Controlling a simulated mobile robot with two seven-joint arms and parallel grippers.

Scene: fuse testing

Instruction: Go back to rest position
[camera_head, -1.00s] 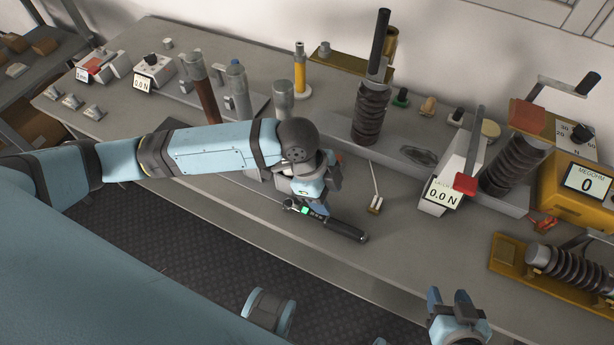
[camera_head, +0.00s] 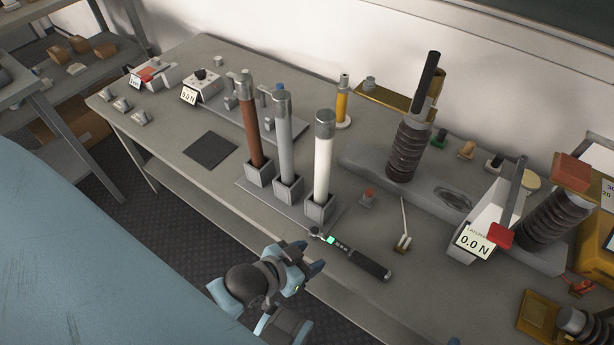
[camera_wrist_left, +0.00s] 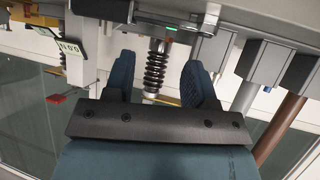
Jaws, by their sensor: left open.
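My left gripper (camera_head: 312,260) is at the front edge of the grey workbench (camera_head: 225,210), just left of a black-handled tool with a green light (camera_head: 365,262) that lies on the bench. In the left wrist view the two blue fingers (camera_wrist_left: 160,82) stand wide apart with nothing between them. The tool also shows there (camera_wrist_left: 150,24), beyond the fingertips and apart from them. My right gripper does not show in the head view, apart from perhaps a small blue bit at the bottom edge.
Brown (camera_head: 250,125), grey (camera_head: 284,135) and white (camera_head: 323,160) fuse tubes stand upright in square holders behind my left gripper. A black mat (camera_head: 210,150) lies left of them. A force gauge (camera_head: 478,238) and ribbed insulator (camera_head: 408,150) stand to the right. Floor shows below the bench edge.

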